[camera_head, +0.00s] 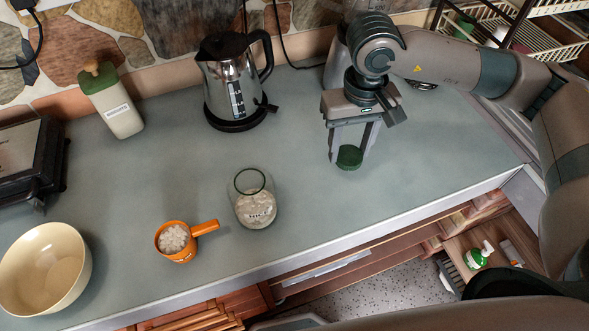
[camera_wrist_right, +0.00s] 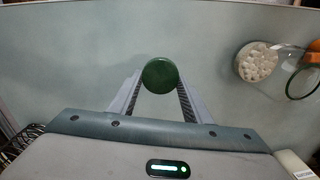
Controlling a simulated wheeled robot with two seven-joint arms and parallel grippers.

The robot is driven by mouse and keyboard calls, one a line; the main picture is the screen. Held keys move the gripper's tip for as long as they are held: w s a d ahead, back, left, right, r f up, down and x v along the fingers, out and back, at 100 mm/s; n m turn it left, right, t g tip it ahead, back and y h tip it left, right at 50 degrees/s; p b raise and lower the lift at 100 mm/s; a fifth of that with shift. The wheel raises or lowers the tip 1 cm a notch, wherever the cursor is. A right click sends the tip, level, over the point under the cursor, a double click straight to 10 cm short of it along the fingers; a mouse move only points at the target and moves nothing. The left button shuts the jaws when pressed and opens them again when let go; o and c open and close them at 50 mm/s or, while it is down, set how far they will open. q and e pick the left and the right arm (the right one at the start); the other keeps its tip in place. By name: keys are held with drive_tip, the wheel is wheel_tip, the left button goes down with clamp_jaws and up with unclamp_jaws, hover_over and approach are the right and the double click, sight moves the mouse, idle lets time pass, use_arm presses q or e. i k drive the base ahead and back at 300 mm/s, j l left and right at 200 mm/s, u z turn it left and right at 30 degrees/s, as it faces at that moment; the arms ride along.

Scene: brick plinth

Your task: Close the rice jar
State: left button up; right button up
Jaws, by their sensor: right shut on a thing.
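The rice jar (camera_head: 256,205) is clear glass with a green rim and stands open on the counter, part filled with white rice. It also shows at the right edge of the right wrist view (camera_wrist_right: 258,64). My right gripper (camera_head: 349,157) is shut on a round dark green lid (camera_head: 349,159), to the right of the jar and apart from it. In the right wrist view the lid (camera_wrist_right: 160,75) sits between the two fingertips. I cannot tell whether the lid touches the counter. My left gripper is not in view.
An orange cup (camera_head: 178,252) with white contents stands left of the jar, its handle toward it. A cream bowl (camera_head: 45,268) is at far left. A kettle (camera_head: 228,85) and a green-topped bottle (camera_head: 112,103) stand behind. The counter between jar and lid is clear.

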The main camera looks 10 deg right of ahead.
sight(252, 193)
drive_tip(key=k+j+z, duration=0.95)
drive_tip(key=k+l, duration=0.05)
drive_tip(key=k, duration=0.05)
